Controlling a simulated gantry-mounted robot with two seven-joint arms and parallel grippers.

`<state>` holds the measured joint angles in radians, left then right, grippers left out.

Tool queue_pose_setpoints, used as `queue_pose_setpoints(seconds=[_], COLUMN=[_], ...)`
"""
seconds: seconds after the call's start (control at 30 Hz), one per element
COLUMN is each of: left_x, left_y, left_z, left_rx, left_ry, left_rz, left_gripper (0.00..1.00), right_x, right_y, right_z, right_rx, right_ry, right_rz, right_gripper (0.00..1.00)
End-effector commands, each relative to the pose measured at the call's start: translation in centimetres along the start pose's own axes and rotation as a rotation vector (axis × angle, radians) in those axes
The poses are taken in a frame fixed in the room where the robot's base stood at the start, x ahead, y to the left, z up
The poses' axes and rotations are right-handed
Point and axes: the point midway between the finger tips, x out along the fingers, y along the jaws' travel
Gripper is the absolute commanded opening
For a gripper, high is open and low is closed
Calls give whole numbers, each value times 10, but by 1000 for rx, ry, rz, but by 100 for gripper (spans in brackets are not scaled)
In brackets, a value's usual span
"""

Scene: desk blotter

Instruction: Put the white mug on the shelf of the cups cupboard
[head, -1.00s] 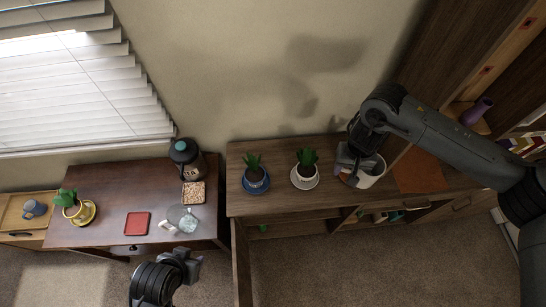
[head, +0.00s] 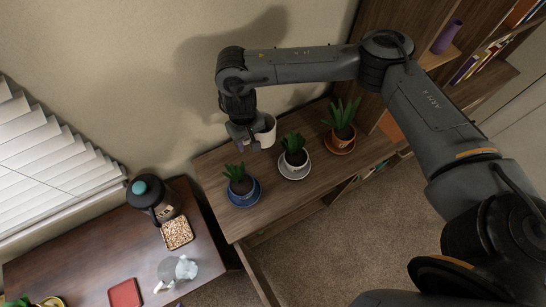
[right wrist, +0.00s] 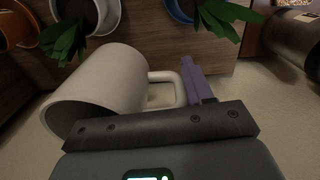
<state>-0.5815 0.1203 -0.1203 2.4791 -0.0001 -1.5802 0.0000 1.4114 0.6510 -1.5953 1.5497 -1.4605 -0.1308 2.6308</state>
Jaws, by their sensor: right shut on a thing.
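The white mug (head: 265,132) is at my right gripper (head: 243,138), over the back left part of the wooden cabinet top, near the wall. In the right wrist view the mug (right wrist: 100,88) fills the left side, with its handle at the purple finger of my right gripper (right wrist: 195,82). The gripper is shut on the mug at its handle side; the exact contact is partly hidden. I cannot tell whether the mug touches the cabinet top. My left gripper is out of view. No cups cupboard shelf can be clearly made out.
A bookcase with a purple vase (head: 446,37) stands right. The lower left desk holds a dark jug (head: 163,210) and red tray (head: 124,293).

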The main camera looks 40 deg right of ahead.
Motion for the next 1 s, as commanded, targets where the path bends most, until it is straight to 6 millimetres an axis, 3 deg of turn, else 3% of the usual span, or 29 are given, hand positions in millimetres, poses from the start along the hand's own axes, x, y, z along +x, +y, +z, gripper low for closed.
queue_pose_setpoints(seconds=[0.53,1.0], left_x=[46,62], left_y=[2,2], left_z=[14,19], left_rx=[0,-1], left_ry=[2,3], left_rz=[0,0], left_gripper=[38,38], right_x=[119,154], right_y=[-3,-3], right_z=[1,0], right_rx=[1,0], right_ry=[-3,-2], right_rz=[-2,-2], right_gripper=[0,0])
